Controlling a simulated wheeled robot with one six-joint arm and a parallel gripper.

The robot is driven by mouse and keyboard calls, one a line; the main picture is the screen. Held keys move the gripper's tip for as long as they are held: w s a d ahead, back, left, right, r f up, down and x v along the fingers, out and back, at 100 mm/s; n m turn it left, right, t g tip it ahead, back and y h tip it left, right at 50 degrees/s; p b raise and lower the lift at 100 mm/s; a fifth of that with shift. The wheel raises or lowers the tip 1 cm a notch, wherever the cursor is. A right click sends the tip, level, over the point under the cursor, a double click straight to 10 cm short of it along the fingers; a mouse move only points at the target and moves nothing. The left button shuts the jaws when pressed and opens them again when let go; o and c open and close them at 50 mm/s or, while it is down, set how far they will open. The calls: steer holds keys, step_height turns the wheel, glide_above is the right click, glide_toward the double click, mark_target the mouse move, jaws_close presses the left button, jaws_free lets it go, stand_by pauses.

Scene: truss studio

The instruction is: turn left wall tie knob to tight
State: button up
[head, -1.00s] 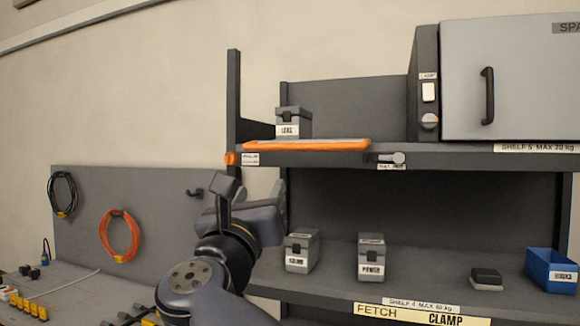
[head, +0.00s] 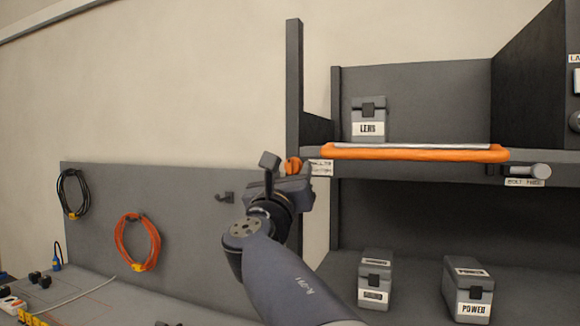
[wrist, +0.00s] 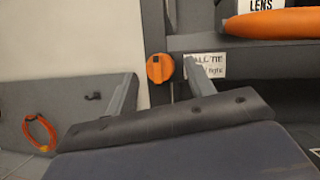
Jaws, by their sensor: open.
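The left wall tie knob is a round orange knob (head: 292,166) on the left upright of the shelf rack, at the height of the upper shelf. In the wrist view the orange knob (wrist: 160,68) shows a dark mark near its upper left. A white label (wrist: 205,67) beside it reads partly "ALL TIE" and "tight". My gripper (head: 284,172) is in front of the knob in the head view and covers part of it. In the wrist view my gripper (wrist: 160,88) is open and empty, its fingers on either side of the knob and apart from it.
An orange-edged tray (head: 415,153) and a LENS case (head: 368,120) sit on the upper shelf. A bolt handle (head: 525,170) is on the shelf edge to the right. Two cases stand below, including POWER (head: 468,290). A pegboard (head: 180,210) with cable coils is at left.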

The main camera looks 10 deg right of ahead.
steer(key=shift+w+d+r, duration=0.1)
steer(key=shift+w+d, duration=0.05)
steer(key=shift+w, duration=0.05)
steer(key=c, duration=1)
steer(key=shift+o, duration=0.2)
